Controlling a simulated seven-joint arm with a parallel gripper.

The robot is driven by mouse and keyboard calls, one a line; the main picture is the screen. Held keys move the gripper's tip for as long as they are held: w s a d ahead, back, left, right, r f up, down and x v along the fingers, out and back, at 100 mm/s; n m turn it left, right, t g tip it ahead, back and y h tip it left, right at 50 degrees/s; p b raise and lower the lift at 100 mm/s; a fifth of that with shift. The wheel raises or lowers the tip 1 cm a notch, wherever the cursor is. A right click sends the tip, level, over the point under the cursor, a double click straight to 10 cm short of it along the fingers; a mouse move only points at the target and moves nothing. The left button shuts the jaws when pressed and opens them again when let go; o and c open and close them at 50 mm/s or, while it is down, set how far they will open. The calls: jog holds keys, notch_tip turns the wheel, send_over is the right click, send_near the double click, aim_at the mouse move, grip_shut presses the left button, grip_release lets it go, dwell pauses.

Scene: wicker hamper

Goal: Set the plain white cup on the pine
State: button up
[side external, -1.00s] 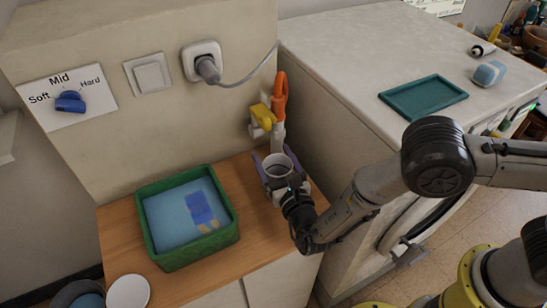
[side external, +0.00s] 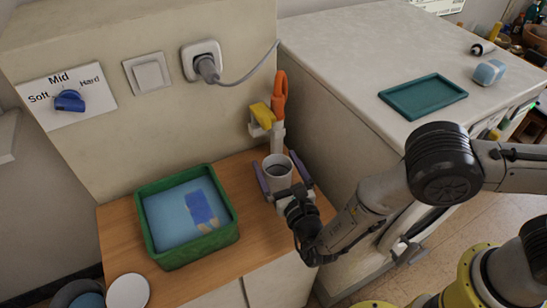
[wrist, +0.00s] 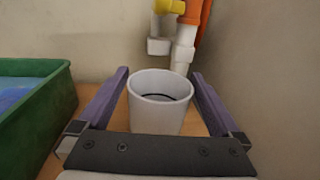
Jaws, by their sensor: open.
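The plain white cup (side external: 277,174) stands upright on the pine top (side external: 253,222), near its back right corner. It also shows in the wrist view (wrist: 160,100), with a dark line inside it. My gripper (side external: 284,176) is open, with its two purple fingers on either side of the cup. In the wrist view the fingers (wrist: 158,78) are spread wider than the cup, with gaps visible on both sides. The cup's lower part is hidden behind the gripper's palm in the wrist view.
A green basket (side external: 188,257) with a blue inside stands left on the pine. An orange and yellow fixture with white pipe (side external: 278,135) rises behind the cup. A white appliance (side external: 335,55) stands close on the right, with a teal tray (side external: 424,97) on top.

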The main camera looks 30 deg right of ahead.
aim_at(284, 179)
jog(key=s, duration=0.5)
jog(key=shift+a, duration=0.3)
